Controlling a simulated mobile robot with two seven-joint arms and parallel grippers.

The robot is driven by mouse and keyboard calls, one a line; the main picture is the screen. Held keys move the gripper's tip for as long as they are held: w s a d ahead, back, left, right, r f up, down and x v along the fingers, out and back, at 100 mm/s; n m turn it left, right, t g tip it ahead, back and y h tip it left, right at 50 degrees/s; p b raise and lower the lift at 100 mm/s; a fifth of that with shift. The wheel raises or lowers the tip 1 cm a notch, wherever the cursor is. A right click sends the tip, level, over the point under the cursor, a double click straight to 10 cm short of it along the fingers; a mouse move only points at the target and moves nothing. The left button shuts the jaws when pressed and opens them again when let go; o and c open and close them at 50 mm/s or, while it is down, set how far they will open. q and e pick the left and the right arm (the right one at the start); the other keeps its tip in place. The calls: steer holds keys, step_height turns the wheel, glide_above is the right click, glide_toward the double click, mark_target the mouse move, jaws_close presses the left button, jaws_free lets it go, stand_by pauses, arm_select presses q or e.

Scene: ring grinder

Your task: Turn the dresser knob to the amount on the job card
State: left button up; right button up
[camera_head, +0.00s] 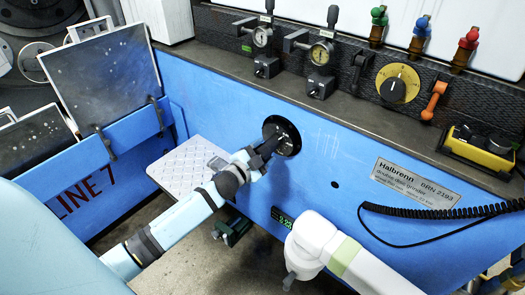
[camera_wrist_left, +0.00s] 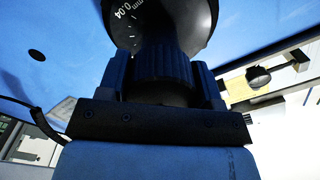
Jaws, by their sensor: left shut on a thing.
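The dresser knob appears as a dark ribbed grip (camera_wrist_left: 163,68) with a round black dial (camera_head: 284,135) behind it, on the blue machine front. The dial (camera_wrist_left: 190,22) has white marks and shows "0.04" and "mm" in the left wrist view. My left gripper (camera_head: 268,148) is shut on the knob, one finger on each side; it fills the lower left wrist view (camera_wrist_left: 160,85). The knob is mostly hidden by the gripper in the head view. A small green-lit display (camera_head: 283,218) sits below; its digits are too small to read surely. I cannot make out a job card.
A Halbrenn nameplate (camera_head: 415,183) is on the blue front, with a coiled black cable (camera_head: 450,211) beside it. Gauges (camera_head: 321,52), a yellow dial (camera_head: 398,83) and coloured valves (camera_head: 420,27) line the shelf above. A white arm with a green band (camera_head: 343,256) is at lower right.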

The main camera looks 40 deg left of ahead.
steer(key=shift+s+f, duration=0.1)
steer(key=shift+f, duration=0.05)
arm_select(q)
steer(key=o, duration=0.9)
steer(key=shift+o, duration=0.2)
steer(key=shift+s, duration=0.2)
steer(key=s+a+p, duration=0.1)
steer(key=s, duration=1.2)
steer(key=shift+s+p, duration=0.25)
steer(key=shift+p, duration=0.15)
arm_select(e)
steer(key=shift+s+d+f+g, duration=0.2)
steer(key=shift+d+f+g, duration=0.2)
steer(key=shift+r, duration=0.2)
